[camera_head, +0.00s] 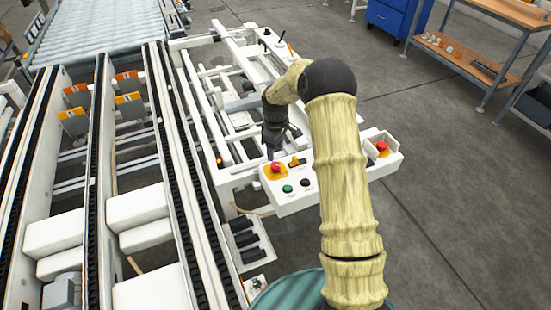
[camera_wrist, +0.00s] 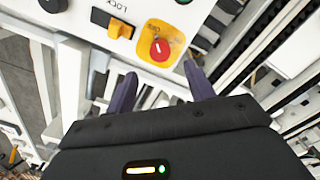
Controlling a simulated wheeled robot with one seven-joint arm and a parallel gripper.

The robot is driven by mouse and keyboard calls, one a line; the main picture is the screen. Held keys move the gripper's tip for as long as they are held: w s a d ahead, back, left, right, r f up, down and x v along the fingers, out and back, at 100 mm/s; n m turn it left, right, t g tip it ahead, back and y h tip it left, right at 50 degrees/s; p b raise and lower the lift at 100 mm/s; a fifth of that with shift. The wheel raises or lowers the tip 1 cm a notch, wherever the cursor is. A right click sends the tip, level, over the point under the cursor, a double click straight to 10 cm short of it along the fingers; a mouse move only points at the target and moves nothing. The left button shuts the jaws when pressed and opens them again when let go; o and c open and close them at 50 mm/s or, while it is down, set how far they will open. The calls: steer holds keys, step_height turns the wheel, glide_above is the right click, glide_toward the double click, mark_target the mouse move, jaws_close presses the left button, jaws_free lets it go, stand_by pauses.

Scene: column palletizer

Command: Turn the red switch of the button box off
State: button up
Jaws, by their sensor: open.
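The button box (camera_head: 294,203) is white, with its controls on the top face. Its red switch (camera_head: 276,167) sits on a yellow plate near the box's left end. In the wrist view the red switch (camera_wrist: 160,49) shows as a round red knob with a pale bar. My gripper (camera_head: 270,153) is just above and behind the red switch. In the wrist view my gripper (camera_wrist: 161,88) has its two purple fingers spread apart and empty, pointing toward the box face. The red switch appears beyond the gap between them, with no visible contact.
An orange switch (camera_wrist: 120,28) sits beside the red one. Green (camera_head: 287,188) and black (camera_head: 305,182) buttons lie nearer. Another red button (camera_head: 381,147) stands at the box's right. White conveyor rails (camera_head: 182,170) run on the left. Grey floor (camera_head: 450,190) on the right is open.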

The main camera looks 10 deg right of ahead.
step_height(320, 180, up, 10)
steer(key=shift+b, duration=0.3)
steer(key=shift+f, duration=0.1)
steer(key=s+r+m+t+p, duration=0.1)
steer(key=s+r+m, duration=0.1)
steer(key=s, duration=0.7)
steer(key=s+r+m+p, duration=0.2)
steer(key=s+r+m, duration=0.1)
steer(key=s, duration=0.7)
steer(key=s+r+m+t+p, duration=0.1)
steer(key=s+r+m, duration=0.2)
steer(key=s, duration=0.7)
steer(key=shift+m+t, duration=0.3)
steer(key=shift+m, duration=0.8)
